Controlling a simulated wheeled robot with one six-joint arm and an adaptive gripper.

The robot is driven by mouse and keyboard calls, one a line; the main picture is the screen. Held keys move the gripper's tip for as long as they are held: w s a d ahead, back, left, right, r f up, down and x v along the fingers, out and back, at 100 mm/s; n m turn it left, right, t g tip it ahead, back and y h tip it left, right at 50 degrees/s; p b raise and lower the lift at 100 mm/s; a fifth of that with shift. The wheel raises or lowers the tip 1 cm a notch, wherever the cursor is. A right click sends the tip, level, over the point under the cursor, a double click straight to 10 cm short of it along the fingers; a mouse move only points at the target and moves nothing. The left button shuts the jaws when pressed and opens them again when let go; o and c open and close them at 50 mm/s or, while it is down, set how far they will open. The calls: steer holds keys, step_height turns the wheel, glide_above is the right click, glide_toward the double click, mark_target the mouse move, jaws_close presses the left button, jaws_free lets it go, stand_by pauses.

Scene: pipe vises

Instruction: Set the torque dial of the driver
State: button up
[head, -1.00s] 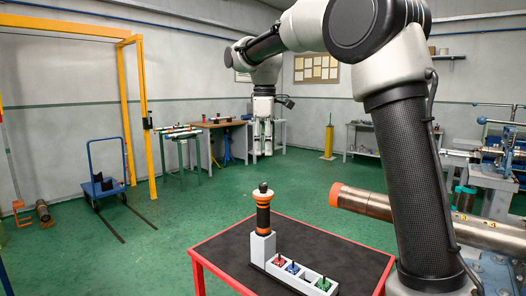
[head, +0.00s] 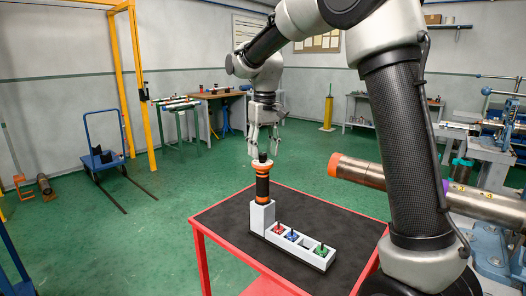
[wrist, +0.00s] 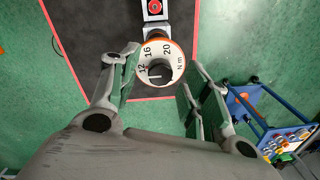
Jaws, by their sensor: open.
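The driver (head: 262,188) stands upright in the tall block of a light grey holder (head: 262,216). It has a black body with orange bands and a black top. In the wrist view its white torque dial (wrist: 175,67) faces me, with 12, 16, 20 and "N m" readable and an orange rim. A thin pale line shows on the dark centre; I cannot tell which value it marks. My gripper (head: 264,152) points down over the driver's top, open and empty. In the wrist view the dial appears between the fingers of the gripper (wrist: 160,75), with no clear contact.
The holder's low row carries a red socket (head: 278,230), a blue socket (head: 291,236) and a green socket (head: 321,249), with an empty slot before the green one. The red-edged table (head: 220,220) has bare black surface around it. A large pipe (head: 360,172) lies to the right.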

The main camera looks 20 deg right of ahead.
steer(key=shift+f, duration=0.45)
jaws_close()
steer(key=shift+n, duration=0.3)
jaws_free()
